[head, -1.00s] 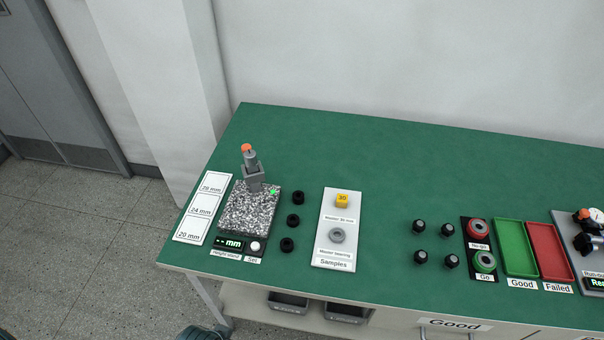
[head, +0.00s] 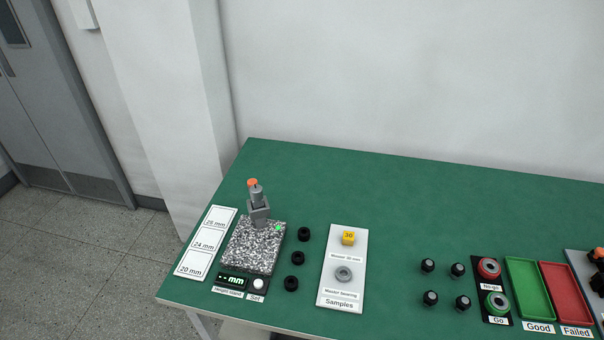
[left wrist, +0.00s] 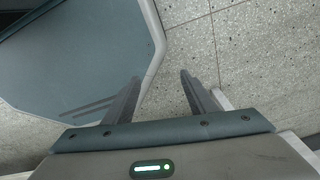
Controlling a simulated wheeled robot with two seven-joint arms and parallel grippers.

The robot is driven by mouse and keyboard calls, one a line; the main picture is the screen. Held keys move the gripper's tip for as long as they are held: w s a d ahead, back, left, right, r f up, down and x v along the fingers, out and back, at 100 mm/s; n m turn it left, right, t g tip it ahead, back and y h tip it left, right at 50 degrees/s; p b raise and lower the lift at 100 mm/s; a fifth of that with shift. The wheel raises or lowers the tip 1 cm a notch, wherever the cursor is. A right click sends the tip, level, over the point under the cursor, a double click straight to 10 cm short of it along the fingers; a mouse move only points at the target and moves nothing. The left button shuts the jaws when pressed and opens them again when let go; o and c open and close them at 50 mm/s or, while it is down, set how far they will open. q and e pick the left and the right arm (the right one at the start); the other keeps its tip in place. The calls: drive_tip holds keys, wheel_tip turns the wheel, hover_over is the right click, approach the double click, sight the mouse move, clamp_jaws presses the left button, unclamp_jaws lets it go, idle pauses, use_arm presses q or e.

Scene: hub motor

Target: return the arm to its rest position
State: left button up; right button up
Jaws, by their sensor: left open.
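My left gripper (left wrist: 160,88) shows in the left wrist view with its two fingers apart and nothing between them. Speckled floor lies beyond the fingertips, and a grey-blue panel fills the upper left of that view. Neither of my grippers shows in the head view, and my right gripper is in no view.
The green table (head: 400,195) holds a granite height stand (head: 253,247), black rings (head: 297,258), a white samples board (head: 326,290), several dark knobs (head: 428,266), a green tray (head: 528,290) and a red tray (head: 566,293). The back of the table is clear.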

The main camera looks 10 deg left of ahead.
use_arm(q)
drive_tip(key=s+f, duration=0.1)
drive_tip(key=s, duration=0.2)
drive_tip(key=s+a+f, duration=0.1)
drive_tip(key=s, duration=0.1)
drive_tip(key=shift+f, duration=0.3)
idle(0.8)
